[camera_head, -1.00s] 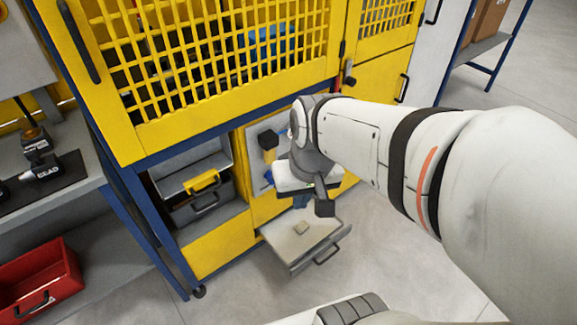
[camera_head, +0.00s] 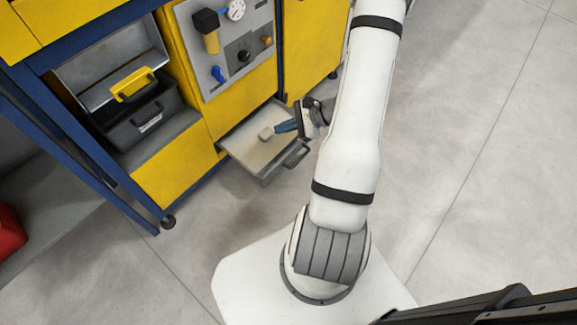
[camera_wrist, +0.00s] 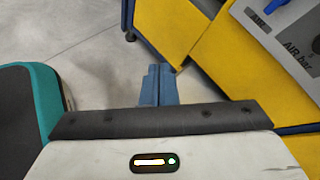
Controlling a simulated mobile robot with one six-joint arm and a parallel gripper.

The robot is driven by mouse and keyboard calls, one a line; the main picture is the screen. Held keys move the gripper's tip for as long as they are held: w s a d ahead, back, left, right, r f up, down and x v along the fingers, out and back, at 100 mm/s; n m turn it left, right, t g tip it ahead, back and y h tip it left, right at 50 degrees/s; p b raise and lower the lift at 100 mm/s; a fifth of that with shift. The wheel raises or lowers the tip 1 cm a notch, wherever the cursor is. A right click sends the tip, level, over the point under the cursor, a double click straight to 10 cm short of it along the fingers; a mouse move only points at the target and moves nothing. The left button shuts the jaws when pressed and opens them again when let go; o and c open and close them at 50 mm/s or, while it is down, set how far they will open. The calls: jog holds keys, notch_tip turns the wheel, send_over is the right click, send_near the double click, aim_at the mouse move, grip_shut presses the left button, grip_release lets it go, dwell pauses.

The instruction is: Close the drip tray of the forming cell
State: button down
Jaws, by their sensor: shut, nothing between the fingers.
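The drip tray (camera_head: 245,150) is a shallow light-grey drawer low in the yellow forming cell (camera_head: 185,165). It stands pulled out from the front, with a dark bar handle (camera_head: 297,154) on its outer face. In the wrist view the blue fingers (camera_wrist: 159,84) are together and empty. The tray cannot be made out in that view.
Above the tray is a grey panel (camera_head: 228,50) with a gauge and valves. The floor in front is clear.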

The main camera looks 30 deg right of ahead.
jog(key=s+d+f+m+t+h+b, duration=0.15)
jog(key=d+f+m, duration=0.25)
jog(key=f, duration=0.5)
jog(key=s+d+f+m+t+h+b, duration=0.1)
jog(key=d+f+m+t+b, duration=0.2)
jog(key=f, duration=0.5)
jog(key=m+h+b, duration=0.3)
jog(key=m+b, duration=0.2)
send_near(284, 159)
notch_tip(284, 159, down, 4)
jog(key=shift+t, duration=0.25)
jog(key=w, duration=0.1)
jog(key=w+a, duration=0.1)
jog(key=w+b, duration=0.1)
jog(key=shift+w+a, duration=0.3)
jog(key=shift+w, duration=0.1)
jog(key=shift+w+a, duration=0.15)
jog(key=shift+w, duration=0.35)
